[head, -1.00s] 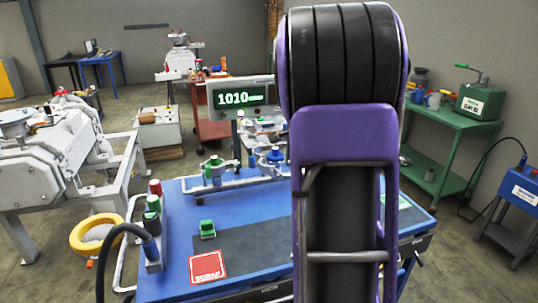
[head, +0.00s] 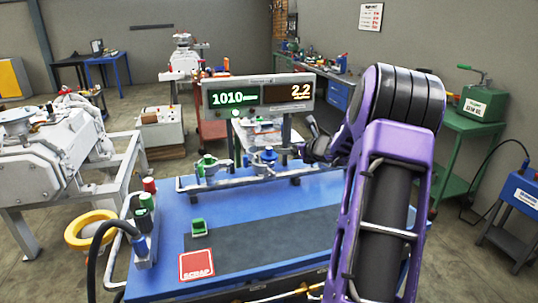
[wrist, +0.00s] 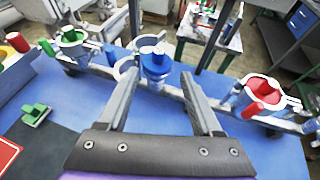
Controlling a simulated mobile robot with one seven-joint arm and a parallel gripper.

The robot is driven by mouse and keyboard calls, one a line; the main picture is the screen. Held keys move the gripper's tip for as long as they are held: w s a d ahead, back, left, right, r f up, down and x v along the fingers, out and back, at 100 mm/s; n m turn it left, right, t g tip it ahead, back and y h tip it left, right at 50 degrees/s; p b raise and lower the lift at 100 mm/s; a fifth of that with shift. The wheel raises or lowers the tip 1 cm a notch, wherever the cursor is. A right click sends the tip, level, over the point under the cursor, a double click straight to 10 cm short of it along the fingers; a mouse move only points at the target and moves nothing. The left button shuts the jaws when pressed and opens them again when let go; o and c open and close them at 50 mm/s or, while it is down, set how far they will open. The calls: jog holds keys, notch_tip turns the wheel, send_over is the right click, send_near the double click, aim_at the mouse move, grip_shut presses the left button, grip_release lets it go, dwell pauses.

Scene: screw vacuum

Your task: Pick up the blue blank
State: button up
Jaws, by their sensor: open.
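The blue blank (head: 268,155) sits upright in a holder on the rail along the far side of the blue table. In the wrist view the blue blank (wrist: 155,62) lies ahead, between the lines of my two fingers. My gripper (wrist: 160,74) is open with nothing between its fingers. In the head view my gripper (head: 308,145) is just right of the blue blank, and its fingertips are small and partly hidden by my arm. I cannot tell the exact gap to the blank.
A green blank (wrist: 69,36) and a red blank (wrist: 263,92) sit in holders on either side. A loose green piece (head: 198,226) stands near the red scrap square (head: 196,265). The display (head: 258,95) stands behind the rail. The dark mat (head: 265,240) is mostly clear.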

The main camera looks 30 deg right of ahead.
aim_at(271, 149)
jog(key=shift+f+p+x, duration=0.1)
jog(key=shift+p+x, duration=0.1)
jog(key=shift+x, duration=2.7)
jog(key=shift+f+p+x, duration=0.15)
jog(key=shift+x, duration=2.7)
jog(key=shift+s+a, duration=0.1)
jog(key=shift+s, duration=0.05)
grip_shut()
